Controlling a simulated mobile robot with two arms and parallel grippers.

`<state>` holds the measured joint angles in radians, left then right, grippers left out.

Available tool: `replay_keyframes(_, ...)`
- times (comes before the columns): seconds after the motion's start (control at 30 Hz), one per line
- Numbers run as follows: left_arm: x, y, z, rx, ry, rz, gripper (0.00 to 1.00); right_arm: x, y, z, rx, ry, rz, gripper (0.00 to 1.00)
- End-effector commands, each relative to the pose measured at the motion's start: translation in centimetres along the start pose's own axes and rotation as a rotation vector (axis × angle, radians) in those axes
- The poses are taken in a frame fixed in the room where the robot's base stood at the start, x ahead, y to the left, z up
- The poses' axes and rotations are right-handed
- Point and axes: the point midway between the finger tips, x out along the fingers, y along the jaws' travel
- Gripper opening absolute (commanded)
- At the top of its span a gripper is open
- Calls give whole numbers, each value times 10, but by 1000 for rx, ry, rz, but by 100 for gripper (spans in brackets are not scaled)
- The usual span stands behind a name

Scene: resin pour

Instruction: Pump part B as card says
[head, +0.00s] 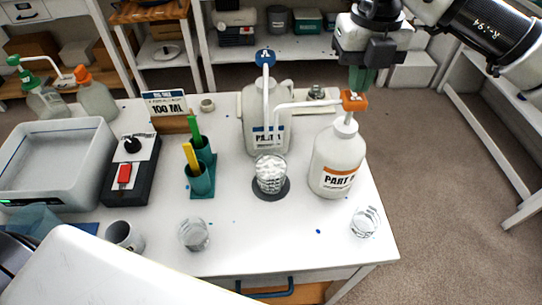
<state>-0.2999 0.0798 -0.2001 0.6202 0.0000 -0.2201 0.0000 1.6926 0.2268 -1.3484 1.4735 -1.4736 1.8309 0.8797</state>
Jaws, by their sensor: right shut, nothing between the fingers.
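The Part B bottle (336,160) is white with an orange label band and orange pump head (354,100). It stands at the right of the table, its spout reaching left. My right gripper (360,88) is shut and empty, its green fingertips right at the top of the pump head; I cannot tell whether they touch. A clear cup (270,174) stands on a dark round disc (284,191), left of the Part B bottle. Its contents are unclear. The card (166,104) at the back reads "100 ML"; its smaller header is unreadable. My left gripper is not in view.
The Part A bottle (255,112), with a blue pump, stands behind the cup. Clear cups stand at front left (194,234) and front right (365,221). A green holder (201,176) with sticks, a black device (130,170) and a grey tray (50,165) fill the left.

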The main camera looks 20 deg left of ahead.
Motion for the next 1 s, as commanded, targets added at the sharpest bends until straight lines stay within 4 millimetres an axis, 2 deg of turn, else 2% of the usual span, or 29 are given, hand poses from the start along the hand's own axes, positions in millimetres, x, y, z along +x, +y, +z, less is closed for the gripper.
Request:
replay_keyframes(0.57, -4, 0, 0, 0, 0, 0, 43, -6, 0, 0, 0, -1, 1, 0)
replay_keyframes(1.0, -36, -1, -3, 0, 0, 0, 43, -57, 0, 0, 0, -2, 1, 0)
